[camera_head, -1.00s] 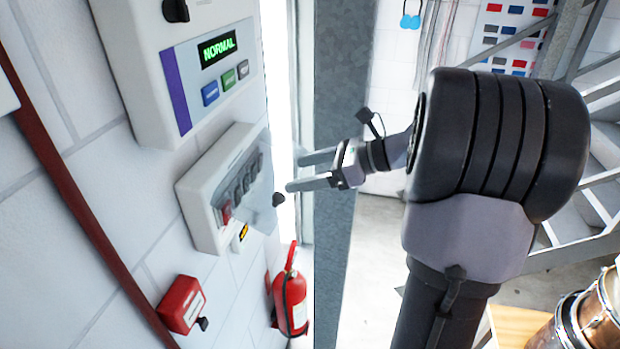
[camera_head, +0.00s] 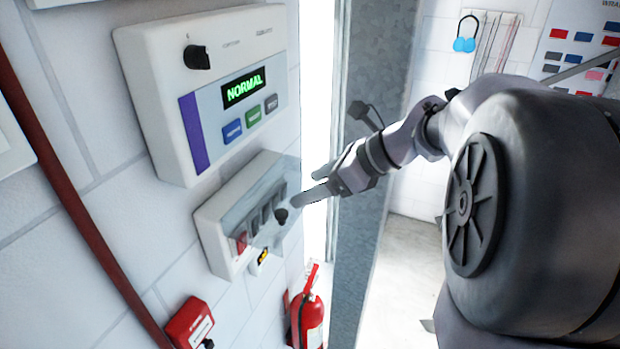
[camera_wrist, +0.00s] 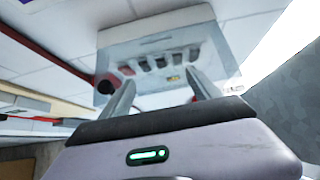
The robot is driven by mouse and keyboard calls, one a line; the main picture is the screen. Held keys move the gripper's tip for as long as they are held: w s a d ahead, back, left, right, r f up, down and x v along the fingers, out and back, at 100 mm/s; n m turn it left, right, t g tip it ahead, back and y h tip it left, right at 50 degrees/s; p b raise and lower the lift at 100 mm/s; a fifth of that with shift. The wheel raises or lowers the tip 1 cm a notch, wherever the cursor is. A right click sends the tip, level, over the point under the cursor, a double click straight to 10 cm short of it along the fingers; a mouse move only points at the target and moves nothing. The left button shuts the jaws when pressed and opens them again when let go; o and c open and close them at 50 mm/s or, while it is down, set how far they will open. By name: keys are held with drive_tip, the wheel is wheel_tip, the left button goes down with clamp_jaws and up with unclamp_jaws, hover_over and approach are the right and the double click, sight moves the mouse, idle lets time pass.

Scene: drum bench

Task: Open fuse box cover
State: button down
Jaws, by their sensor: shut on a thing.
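The fuse box (camera_head: 222,232) is a white wall box with a clear cover (camera_head: 268,228) over a row of dark switches and one red switch. The cover has a small dark knob (camera_head: 281,215) at its lower right. My gripper (camera_head: 308,188) is at the cover's right edge, shut on the cover, with the near fingertip beside the knob. The exact contact is hard to see. In the wrist view the clear cover (camera_wrist: 222,62) and the switches show ahead of and between my two fingers (camera_wrist: 160,85).
A control panel (camera_head: 215,60) reading NORMAL is above the fuse box. A red call box (camera_head: 190,325) and a fire extinguisher (camera_head: 308,318) are below. A grey metal post (camera_head: 365,150) stands close to the right. A red pipe (camera_head: 80,210) runs along the wall at left.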

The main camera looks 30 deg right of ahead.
drive_tip(key=shift+f, duration=0.15)
drive_tip(key=shift+c, duration=2)
unclamp_jaws()
drive_tip(key=shift+o, duration=1.4)
drive_tip(key=shift+w+a, duration=0.2)
drive_tip(key=shift+w, duration=0.05)
drive_tip(key=b+v, duration=0.1)
drive_tip(key=v, duration=1.6)
drive_tip(key=shift+s, duration=0.2)
